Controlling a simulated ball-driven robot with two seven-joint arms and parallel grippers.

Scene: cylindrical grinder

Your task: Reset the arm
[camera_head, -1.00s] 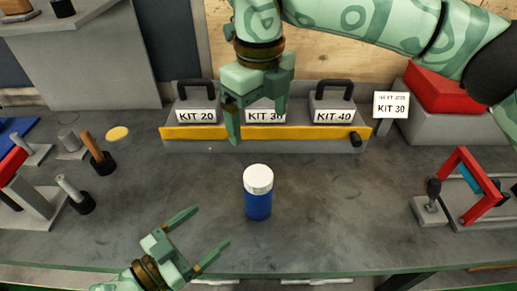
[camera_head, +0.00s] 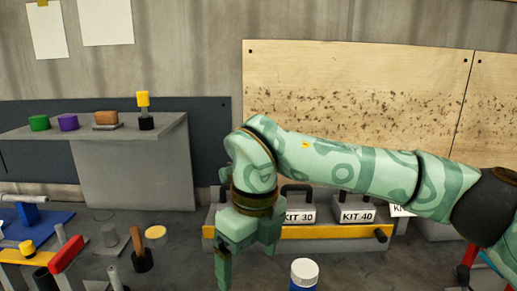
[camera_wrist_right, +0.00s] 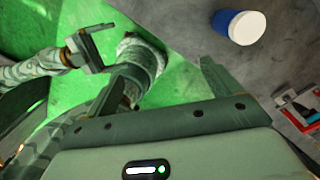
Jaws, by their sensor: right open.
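My right gripper (camera_head: 248,258) hangs fingers down at the lower middle of the head view, left of the blue bottle with a white cap (camera_head: 303,275). The bottle is cut off by the bottom edge there. In the right wrist view the bottle (camera_wrist_right: 238,27) stands on the grey bench, apart from the open, empty right fingers. My left gripper (camera_wrist_right: 92,48) shows at the upper left of the right wrist view, with its fingers apart and nothing between them. It is outside the head view.
Kit boxes (camera_head: 298,216) in a yellow-edged rack (camera_head: 310,232) stand behind the right gripper. A grey shelf (camera_head: 135,165) with small coloured parts is at the left. Handled tools (camera_head: 141,258) and a red-handled device (camera_head: 66,253) lie at the lower left.

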